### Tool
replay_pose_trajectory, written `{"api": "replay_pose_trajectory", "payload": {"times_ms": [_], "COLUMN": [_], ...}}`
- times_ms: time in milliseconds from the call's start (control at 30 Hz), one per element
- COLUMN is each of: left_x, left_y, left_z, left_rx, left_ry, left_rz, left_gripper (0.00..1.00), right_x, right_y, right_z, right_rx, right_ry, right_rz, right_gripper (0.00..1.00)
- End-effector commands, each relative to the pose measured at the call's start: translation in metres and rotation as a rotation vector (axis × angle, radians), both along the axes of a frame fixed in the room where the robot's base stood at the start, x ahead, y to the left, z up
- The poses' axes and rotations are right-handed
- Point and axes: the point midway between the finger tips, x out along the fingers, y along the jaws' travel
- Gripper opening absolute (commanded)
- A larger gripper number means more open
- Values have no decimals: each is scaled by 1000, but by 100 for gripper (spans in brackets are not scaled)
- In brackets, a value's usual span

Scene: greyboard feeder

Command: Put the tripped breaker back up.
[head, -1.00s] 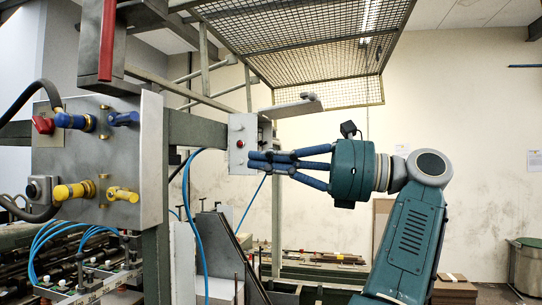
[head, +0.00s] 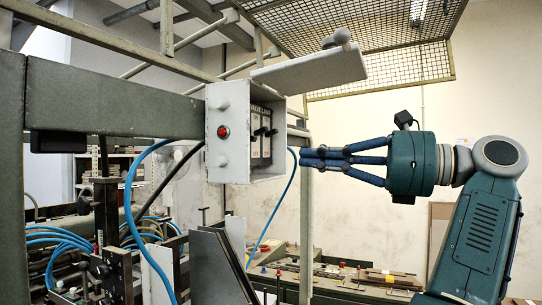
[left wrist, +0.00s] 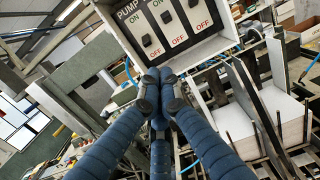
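The breaker box (head: 235,170) is an open grey box on a steel beam, its lid (head: 310,70) raised. Inside is a row of breakers (head: 262,130) with black levers. My right gripper is not in view.
A red light (head: 223,131) sits on the box's side. A blue hose (head: 275,215) hangs behind the box and a green post (head: 306,225) stands below my fingers. A mesh guard (head: 400,70) is overhead. Grey plates (head: 215,262) stand under the box.

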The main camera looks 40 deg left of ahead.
Motion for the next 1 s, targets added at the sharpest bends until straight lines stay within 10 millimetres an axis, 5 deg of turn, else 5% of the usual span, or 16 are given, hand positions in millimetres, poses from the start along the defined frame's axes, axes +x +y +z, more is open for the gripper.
{"api": "replay_pose_trajectory", "payload": {"times_ms": [367,700,1000], "left_x": [-2,-19,-30], "left_y": [8,60,93], "left_z": [0,5,5], "left_rx": [-2,-1,0], "left_ry": [-1,-3,1], "left_rz": [1,3,1], "left_gripper": [0,0,0], "right_x": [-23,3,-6], "right_y": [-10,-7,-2], "right_z": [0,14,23], "right_rx": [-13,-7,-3], "right_ry": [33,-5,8], "right_rz": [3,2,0], "right_gripper": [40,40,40]}}
